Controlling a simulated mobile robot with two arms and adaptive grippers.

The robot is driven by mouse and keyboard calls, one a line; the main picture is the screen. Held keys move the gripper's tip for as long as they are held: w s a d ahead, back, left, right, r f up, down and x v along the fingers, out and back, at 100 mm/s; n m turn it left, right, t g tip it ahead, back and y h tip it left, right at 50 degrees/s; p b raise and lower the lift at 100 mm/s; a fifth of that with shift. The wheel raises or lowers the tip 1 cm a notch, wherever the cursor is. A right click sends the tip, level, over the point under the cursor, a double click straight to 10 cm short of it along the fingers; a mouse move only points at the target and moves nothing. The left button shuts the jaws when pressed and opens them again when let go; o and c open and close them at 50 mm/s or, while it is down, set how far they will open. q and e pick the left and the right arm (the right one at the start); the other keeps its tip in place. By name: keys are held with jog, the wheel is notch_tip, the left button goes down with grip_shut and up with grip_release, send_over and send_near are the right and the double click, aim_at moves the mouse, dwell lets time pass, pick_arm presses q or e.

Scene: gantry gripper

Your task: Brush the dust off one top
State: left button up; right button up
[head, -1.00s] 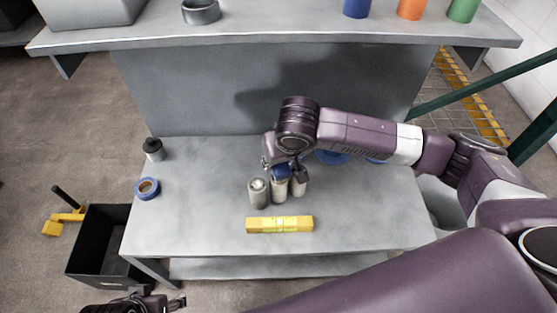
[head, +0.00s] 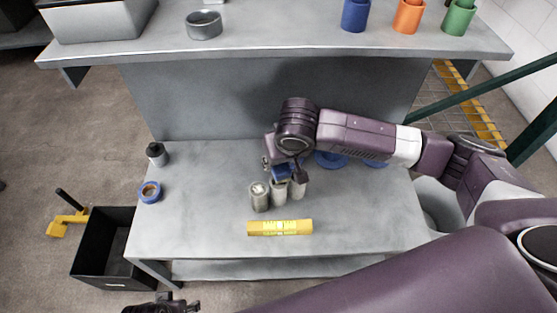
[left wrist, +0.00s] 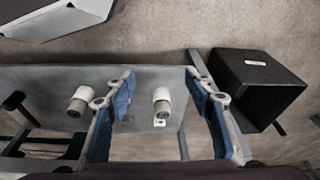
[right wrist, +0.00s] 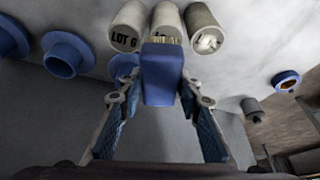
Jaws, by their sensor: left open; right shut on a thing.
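Three upright cylinders stand side by side on the grey bench (head: 200,225): a grey left one (head: 260,200), a pale middle one (head: 279,195) and a pale right one (head: 300,188). In the right wrist view, the grey cylinder (right wrist: 203,25) has a whitish patch on its top; the pale ones carry "LOT" lettering. My right gripper (head: 283,168) is shut on a blue brush (right wrist: 163,75). Its bristles (right wrist: 165,40) overlap the middle cylinder's top; contact is unclear. My left gripper (left wrist: 160,88) is open and empty, low at the front left in the head view (head: 185,303).
A yellow level (head: 280,228) lies in front of the cylinders. Blue flanged pieces (head: 331,160) sit behind right. A blue tape roll (head: 150,192) and dark-lidded jar (head: 156,153) are at left. A black bin (head: 88,270) stands beside the bench. A shelf (head: 270,40) crosses the back.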

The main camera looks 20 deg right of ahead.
jog(key=shift+r+p, duration=1.1)
jog(key=shift+p, duration=0.15)
pick_arm(q)
jog(key=s+f+p, duration=0.1)
jog(key=s+f, duration=0.5)
jog(key=f, duration=0.6)
jog(key=shift+s+a+f+g, duration=0.2)
jog(key=shift+s+a+g, duration=0.1)
jog(key=shift+a+g, duration=0.1)
pick_arm(e)
jog(key=shift+r, duration=0.6)
pick_arm(q)
jog(key=shift+p, duration=0.3)
